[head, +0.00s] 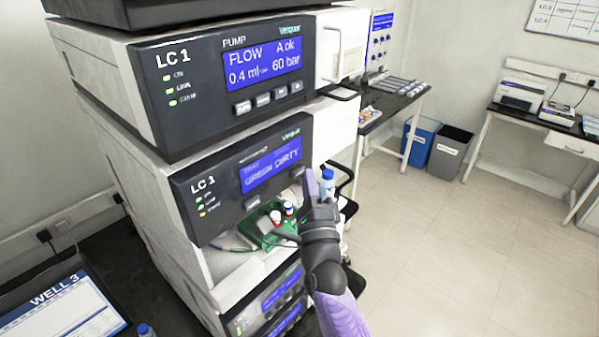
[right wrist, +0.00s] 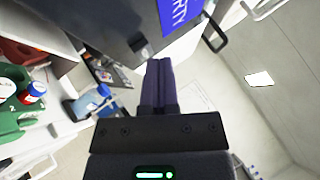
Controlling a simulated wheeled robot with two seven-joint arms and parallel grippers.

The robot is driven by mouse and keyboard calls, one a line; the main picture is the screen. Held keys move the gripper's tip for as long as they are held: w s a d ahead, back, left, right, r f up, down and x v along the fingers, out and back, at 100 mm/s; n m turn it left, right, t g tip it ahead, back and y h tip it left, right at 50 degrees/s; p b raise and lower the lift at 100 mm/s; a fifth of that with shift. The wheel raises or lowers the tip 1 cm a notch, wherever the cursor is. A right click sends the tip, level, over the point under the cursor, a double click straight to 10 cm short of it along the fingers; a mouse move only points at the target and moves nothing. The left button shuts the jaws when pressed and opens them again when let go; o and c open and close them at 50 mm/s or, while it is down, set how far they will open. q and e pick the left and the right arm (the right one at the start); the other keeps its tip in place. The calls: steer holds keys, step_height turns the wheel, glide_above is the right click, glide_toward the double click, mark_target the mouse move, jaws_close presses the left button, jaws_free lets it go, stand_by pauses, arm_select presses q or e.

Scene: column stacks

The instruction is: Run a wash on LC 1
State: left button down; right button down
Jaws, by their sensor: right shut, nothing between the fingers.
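The LC 1 stack stands in the middle of the head view. Its pump module (head: 215,80) has a blue screen reading FLOW 0.4 ml, A ok, 60 bar, with several buttons below. The module under it (head: 205,200) is also marked LC 1, and its screen (head: 270,170) reads GREEN DIRTY. Part of that screen shows in the right wrist view (right wrist: 178,14). My right gripper (head: 310,182) is shut and empty, in front of that module's right end. Its fingers (right wrist: 158,85) show together in the right wrist view. My left gripper is not in view.
A green tray (head: 262,236) with capped vials sits in the opening below the GREEN DIRTY panel. A blue-capped bottle (head: 327,184) is right behind my right gripper. A WELL 3 screen (head: 60,310) is at lower left. Open floor (head: 450,250) lies to the right.

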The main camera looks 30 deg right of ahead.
steer(key=shift+w+a, duration=0.15)
steer(key=shift+w, duration=0.2)
stand_by(0.3)
stand_by(0.4)
steer(key=shift+s+d, duration=0.25)
steer(key=shift+s, duration=0.35)
steer(key=shift+s+d, duration=0.1)
steer(key=shift+s, duration=0.05)
steer(key=s, duration=0.1)
steer(key=s+d+p, duration=0.1)
steer(key=s, duration=0.1)
steer(key=s+d, duration=0.1)
steer(key=shift+s+p, duration=0.35)
steer(key=shift+p, duration=0.05)
steer(key=shift+a+f, duration=0.1)
